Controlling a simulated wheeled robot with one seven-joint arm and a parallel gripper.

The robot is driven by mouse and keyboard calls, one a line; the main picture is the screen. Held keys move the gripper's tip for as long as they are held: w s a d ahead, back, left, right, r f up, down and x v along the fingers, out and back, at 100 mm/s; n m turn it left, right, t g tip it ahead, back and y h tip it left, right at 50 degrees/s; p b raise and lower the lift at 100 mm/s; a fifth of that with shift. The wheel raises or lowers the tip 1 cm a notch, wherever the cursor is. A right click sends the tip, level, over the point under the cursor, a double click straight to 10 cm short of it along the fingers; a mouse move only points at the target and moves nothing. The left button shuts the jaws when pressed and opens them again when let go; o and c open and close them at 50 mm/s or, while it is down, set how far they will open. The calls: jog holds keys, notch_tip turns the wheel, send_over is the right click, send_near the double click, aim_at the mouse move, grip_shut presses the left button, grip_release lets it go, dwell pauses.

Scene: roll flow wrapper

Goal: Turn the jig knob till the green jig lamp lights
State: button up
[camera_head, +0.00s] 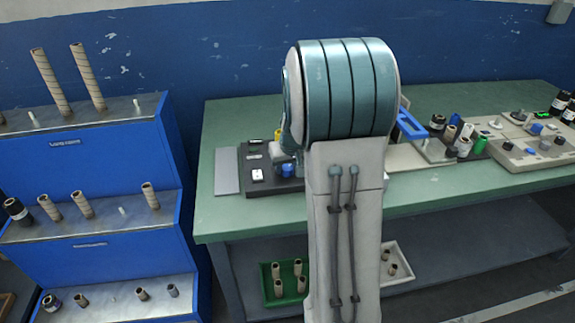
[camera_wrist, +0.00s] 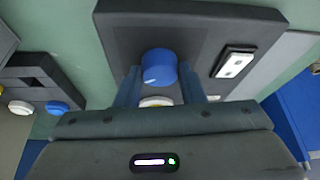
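The jig is a dark grey box (camera_head: 275,187) on the green table, partly hidden by my arm in the head view. It also shows in the wrist view (camera_wrist: 117,32). Its blue knob (camera_wrist: 160,67) has a white mark pointing left and slightly down. My gripper (camera_wrist: 161,72) has one finger on each side of the knob, very near it. I cannot tell whether the fingers press on it. A pale round part (camera_wrist: 156,101) below the knob is partly hidden by my gripper. I see no lit green lamp on the jig; the green dot in view is on my gripper's body.
A white rocker-like part (camera_wrist: 233,64) sits on the jig, right of the knob in the wrist view. A grey plate (camera_head: 227,171) lies left of the jig. A blue handle (camera_head: 410,124) and a beige control panel (camera_head: 520,160) are on the right. A blue stepped rack (camera_head: 85,160) stands left.

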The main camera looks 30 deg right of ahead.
jog(key=shift+a+r+m+p, duration=0.1)
jog(key=shift+m+p, duration=0.2)
jog(key=shift+p, duration=0.1)
jog(key=shift+m, duration=0.3)
jog(key=m+p, duration=0.1)
jog(key=p, duration=0.1)
jog(key=m+h+p, duration=0.1)
jog(key=shift+a+r+m+g+p, duration=0.15)
jog(key=shift+m+g+p, duration=0.15)
jog(key=shift+m+p, duration=0.1)
jog(key=shift+w+f+m+g+h+p, duration=0.15)
jog(key=shift+m+h+p, duration=0.25)
jog(key=shift+m+p, duration=0.5)
jog(key=shift+s+f+m+g+h+p, duration=0.1)
jog(key=shift+m+g+h+p, duration=0.3)
jog(key=shift+m, duration=0.7)
jog(key=o, duration=1)
